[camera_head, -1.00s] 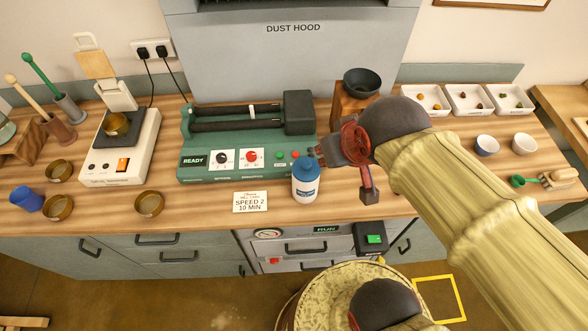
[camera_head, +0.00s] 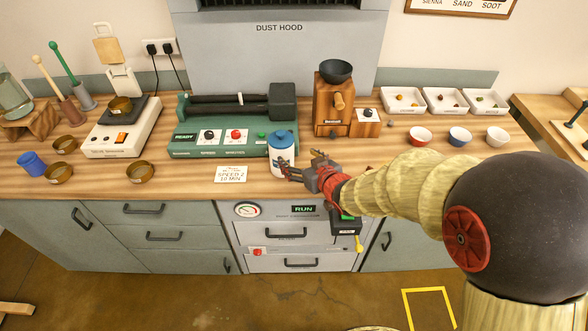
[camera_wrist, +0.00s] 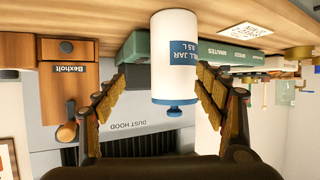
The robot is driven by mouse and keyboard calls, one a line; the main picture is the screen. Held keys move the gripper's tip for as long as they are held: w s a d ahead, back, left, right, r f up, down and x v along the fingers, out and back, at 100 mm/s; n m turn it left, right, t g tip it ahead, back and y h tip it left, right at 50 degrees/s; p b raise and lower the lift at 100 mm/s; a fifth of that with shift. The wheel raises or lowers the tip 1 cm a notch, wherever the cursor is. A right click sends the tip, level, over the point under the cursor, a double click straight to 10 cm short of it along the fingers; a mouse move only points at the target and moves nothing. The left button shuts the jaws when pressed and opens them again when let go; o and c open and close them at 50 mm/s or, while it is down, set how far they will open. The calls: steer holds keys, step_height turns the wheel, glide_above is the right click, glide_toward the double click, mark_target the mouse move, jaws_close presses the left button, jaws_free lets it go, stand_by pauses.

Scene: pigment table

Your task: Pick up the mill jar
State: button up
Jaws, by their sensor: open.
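The mill jar (camera_head: 282,158) is white with a blue lid and a blue label, and stands upright on the wooden table in front of the green roller machine. My gripper (camera_head: 291,171) is level with it at its right side in the head view. In the wrist view, which is upside down, the jar (camera_wrist: 174,60) stands between the two open fingers of my gripper (camera_wrist: 160,92). The right finger is close to the jar and a gap shows on the left. I cannot tell whether either finger touches it.
The roller machine (camera_head: 220,140) is just behind the jar. A paper card (camera_head: 231,174) lies left of it. A wooden grinder (camera_head: 333,108) stands behind to the right. Several bowls and white trays (camera_head: 404,108) are farther right. The table's front edge is close.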

steer(key=shift+o, duration=1)
steer(key=shift+a+f+y, duration=0.4)
steer(key=shift+a+f, duration=0.35)
steer(key=shift+f, duration=0.3)
steer(key=shift+w+a+f+b, duration=0.1)
steer(key=shift+a+b, duration=0.1)
steer(key=shift+b, duration=0.1)
steer(key=b+x, duration=0.1)
steer(key=x, duration=0.2)
steer(key=b+x, duration=0.1)
steer(key=x, duration=0.3)
steer(key=shift+a+b, duration=0.2)
steer(key=shift+b, duration=0.2)
steer(key=shift+a, duration=0.1)
steer(key=c, duration=1.7)
